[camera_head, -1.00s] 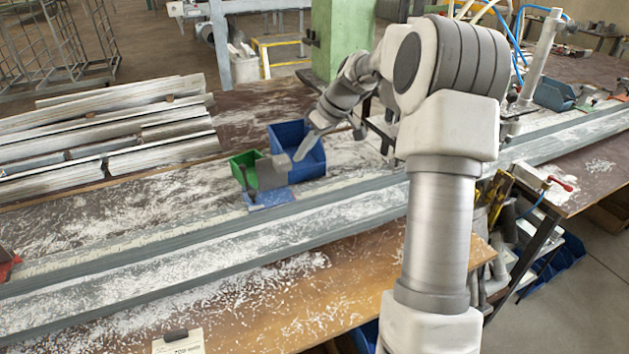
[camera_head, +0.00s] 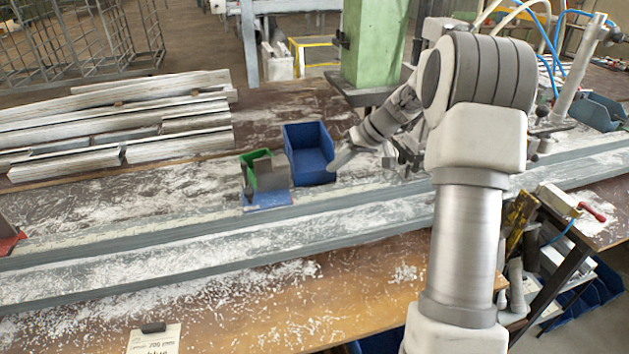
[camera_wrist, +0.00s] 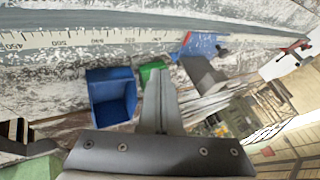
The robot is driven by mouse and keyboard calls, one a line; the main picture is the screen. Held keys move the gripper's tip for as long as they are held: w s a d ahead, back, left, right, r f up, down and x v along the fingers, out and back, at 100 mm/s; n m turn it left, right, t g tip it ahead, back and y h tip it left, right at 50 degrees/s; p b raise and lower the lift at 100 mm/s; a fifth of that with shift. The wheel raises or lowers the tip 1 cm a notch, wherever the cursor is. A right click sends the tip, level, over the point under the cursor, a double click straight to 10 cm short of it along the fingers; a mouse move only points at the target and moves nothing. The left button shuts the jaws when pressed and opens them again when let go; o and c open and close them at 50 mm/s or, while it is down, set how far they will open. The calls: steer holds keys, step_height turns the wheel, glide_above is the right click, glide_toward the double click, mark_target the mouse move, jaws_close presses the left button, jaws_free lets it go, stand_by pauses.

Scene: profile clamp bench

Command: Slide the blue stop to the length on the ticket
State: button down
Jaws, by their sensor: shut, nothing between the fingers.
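The blue stop (camera_head: 267,201) sits at the far edge of the long grey rail, left of centre, with a grey block and a dark upright handle on it. In the wrist view the stop (camera_wrist: 198,45) is at upper right, beside the scale (camera_wrist: 75,39). In the wrist view my gripper (camera_wrist: 160,75) points up the picture. The ticket (camera_head: 155,341) is clipped at the near bench edge; "blue" is readable, its number is too small to be sure of.
The blue bin (camera_head: 309,155) and a green bin (camera_head: 258,158) stand behind the rail, close to the stop. Aluminium profiles (camera_head: 110,115) lie at back left. A green column (camera_head: 374,45) stands behind. A red part (camera_head: 8,240) sits at the rail's left end.

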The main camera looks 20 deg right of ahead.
mark_target(290, 193)
steer(key=x, duration=0.9)
steer(key=shift+a+f, duration=0.15)
steer(key=shift+a, duration=0.05)
steer(key=a+p, duration=0.1)
steer(key=a, duration=0.2)
steer(key=shift+w+a+f, duration=0.1)
steer(key=shift+a, duration=0.45)
steer(key=shift+a+f+b, duration=0.15)
steer(key=shift+b, duration=0.25)
steer(key=shift+a+b, duration=0.25)
steer(key=shift+b, duration=0.3)
